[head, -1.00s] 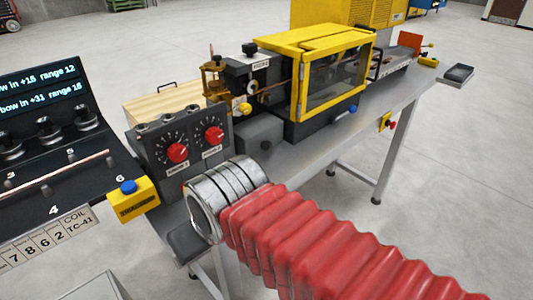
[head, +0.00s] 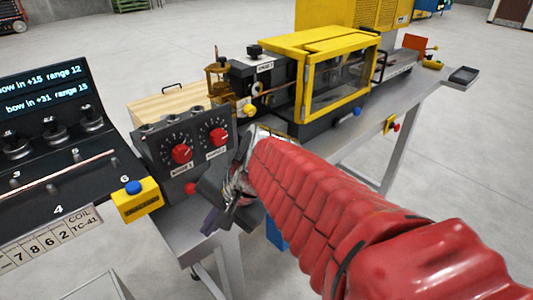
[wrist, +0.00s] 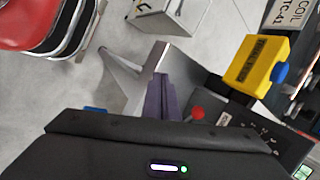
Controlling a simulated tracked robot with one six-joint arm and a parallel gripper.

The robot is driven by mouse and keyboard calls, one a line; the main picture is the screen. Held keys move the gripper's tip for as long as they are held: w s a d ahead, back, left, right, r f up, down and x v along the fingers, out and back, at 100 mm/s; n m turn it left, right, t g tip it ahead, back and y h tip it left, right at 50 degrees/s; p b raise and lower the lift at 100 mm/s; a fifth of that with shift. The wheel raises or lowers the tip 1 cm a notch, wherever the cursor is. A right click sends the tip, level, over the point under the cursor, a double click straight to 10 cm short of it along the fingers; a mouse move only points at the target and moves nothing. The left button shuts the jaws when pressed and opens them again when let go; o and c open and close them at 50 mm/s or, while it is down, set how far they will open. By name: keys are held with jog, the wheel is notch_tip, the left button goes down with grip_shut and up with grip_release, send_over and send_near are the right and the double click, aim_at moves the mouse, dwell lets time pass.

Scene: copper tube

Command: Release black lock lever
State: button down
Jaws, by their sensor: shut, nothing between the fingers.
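I cannot pick out a black lock lever with certainty. A small black knob (head: 253,49) stands on top of the dark block at the left of the yellow-framed machine (head: 318,75). My gripper (head: 209,222) hangs at the near end of the bench, below the two-dial box, well apart from that machine. Its dark purple fingers are together, empty, and also show in the wrist view (wrist: 161,97). My red sleeve hides part of the bench behind the gripper. A red ball knob (head: 190,188) is close behind the gripper, and it also shows in the wrist view (wrist: 197,113).
The dial box (head: 183,145) with two red knobs stands on the bench end. A yellow box with a blue button (head: 135,198) is to its left, beside the dark control console (head: 48,130). The floor at right is clear.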

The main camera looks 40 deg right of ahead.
jog(key=w+d+m+t+y, duration=0.1)
jog(key=w+d+m+t, duration=0.35)
jog(key=d+m, duration=0.8)
jog(key=s+d+m+t+h, duration=0.1)
jog(key=d+m, duration=0.4)
jog(key=d, duration=0.3)
jog(key=s+d+r+m+t+h, duration=0.1)
jog(key=d+m+t+h, duration=0.1)
jog(key=d+m, duration=0.3)
jog(key=d, duration=0.4)
jog(key=shift+r+m, duration=0.25)
jog(key=shift+m, duration=0.1)
jog(key=shift+w, duration=0.1)
jog(key=x, duration=1)
jog(key=shift+f, duration=0.1)
